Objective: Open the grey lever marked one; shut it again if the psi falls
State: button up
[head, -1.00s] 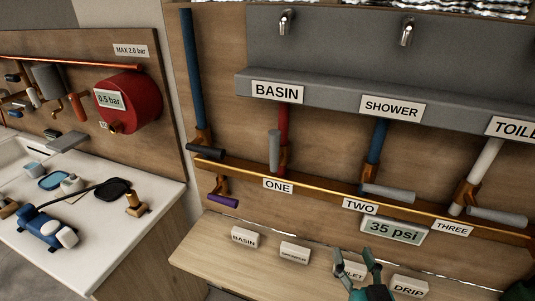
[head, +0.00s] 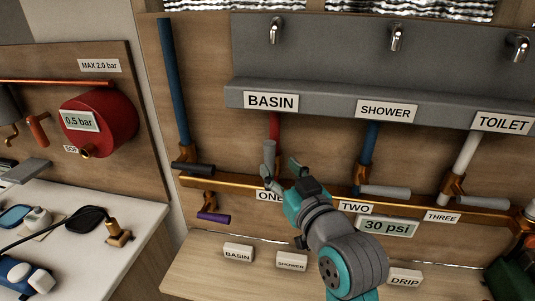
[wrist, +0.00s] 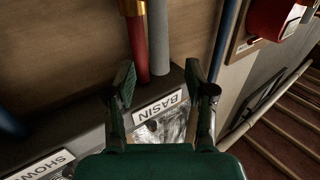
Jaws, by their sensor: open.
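The grey lever marked one (head: 269,157) stands upright, in line with the red pipe (head: 275,126) above the ONE label (head: 269,196). The psi display (head: 387,227) reads 30 psi. My gripper (head: 280,172) is open, just below and right of the lever in the head view; one finger overlaps its lower end. In the wrist view the grey lever (wrist: 159,40) and the red pipe (wrist: 137,50) appear between my spread fingers (wrist: 160,85). I cannot tell whether a finger touches the lever.
Grey levers two (head: 384,191) and three (head: 477,203) lie across their pipes. A black lever (head: 193,169) and a purple lever (head: 213,217) are at the left. BASIN (head: 237,252), SHOWER (head: 291,261) and DRIP (head: 405,277) blocks stand on the wooden ledge.

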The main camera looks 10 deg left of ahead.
aim_at(272, 158)
jog(key=x, duration=0.6)
jog(key=shift+w+a, duration=0.1)
jog(key=shift+w, duration=0.25)
grip_shut()
